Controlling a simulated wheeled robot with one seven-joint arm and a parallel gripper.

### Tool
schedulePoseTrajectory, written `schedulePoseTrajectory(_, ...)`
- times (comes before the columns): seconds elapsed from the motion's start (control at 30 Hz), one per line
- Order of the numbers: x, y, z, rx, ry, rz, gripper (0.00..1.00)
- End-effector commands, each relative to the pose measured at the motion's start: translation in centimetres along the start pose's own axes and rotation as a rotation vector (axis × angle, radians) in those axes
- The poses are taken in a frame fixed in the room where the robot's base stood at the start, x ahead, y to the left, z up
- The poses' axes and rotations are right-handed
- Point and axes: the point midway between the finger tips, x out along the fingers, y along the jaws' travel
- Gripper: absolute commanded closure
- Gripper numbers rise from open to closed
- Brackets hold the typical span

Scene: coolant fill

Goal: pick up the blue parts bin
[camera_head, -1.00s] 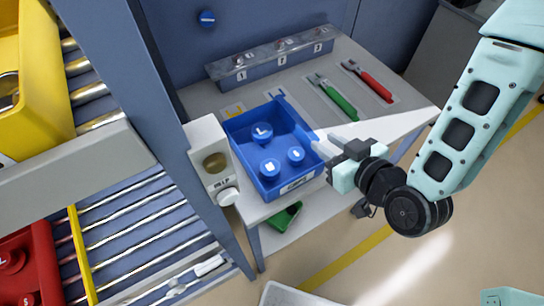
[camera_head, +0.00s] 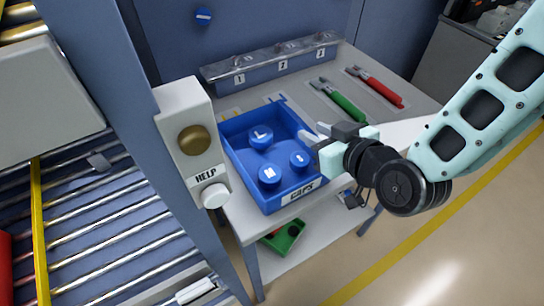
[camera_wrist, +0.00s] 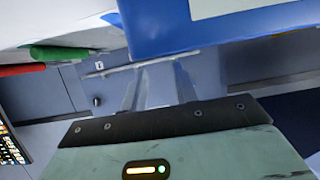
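The blue parts bin (camera_head: 292,196) stands on the grey bench with a CAPS label on its front. It holds blue round caps marked L, M and S. In the wrist view, its blue wall (camera_wrist: 160,35) fills the top right. My gripper (camera_head: 314,133) is at the bin's right wall in the head view. In the wrist view, the two fingers (camera_wrist: 160,82) are apart with nothing seen between them. Whether a fingertip touches the bin cannot be told.
A HELP button post (camera_head: 190,140) stands close to the bin's left. Green pliers (camera_head: 338,101) and red pliers (camera_head: 375,86) lie behind the gripper. A numbered rack (camera_head: 270,64) is at the back. A green bin (camera_head: 283,237) sits on the lower shelf.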

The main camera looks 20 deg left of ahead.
Motion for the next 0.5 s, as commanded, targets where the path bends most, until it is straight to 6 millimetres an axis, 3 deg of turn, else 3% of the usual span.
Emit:
schedulePoseTrajectory(0.17, 1.0, 0.1, -0.1, 0.001, -0.001, 0.000, 0.71)
schedulePoseTrajectory(0.5, 5.2, 0.3, 0.0, 0.000, 0.000, -0.001, 0.71)
